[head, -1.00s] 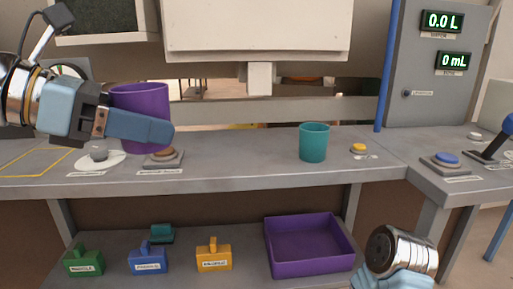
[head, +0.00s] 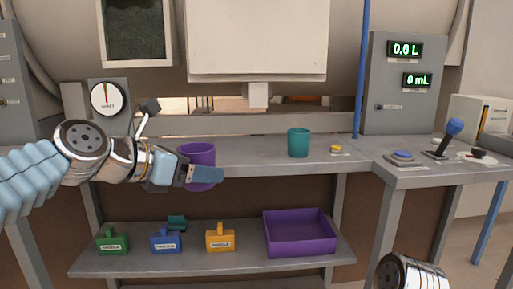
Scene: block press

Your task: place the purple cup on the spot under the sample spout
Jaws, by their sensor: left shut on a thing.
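My left gripper (head: 203,174) is shut on the purple cup (head: 202,153) and holds it upright. In the head view the cup overlaps the bench's front edge, left of the teal cup (head: 298,143). A pale downward stub (head: 258,95) under the big white box may be the sample spout; I cannot tell for sure. The spot under it is not clearly visible. Of my right arm only a metal link shows at the bottom right; its gripper is out of view.
The grey bench (head: 258,158) carries a yellow button (head: 336,148). A blue button (head: 402,155) and a blue-knobbed lever (head: 448,138) are at the right. The lower shelf holds a purple tray (head: 300,245) and several small tagged blocks. A panel (head: 403,110) reads 0.0 L and 0 mL.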

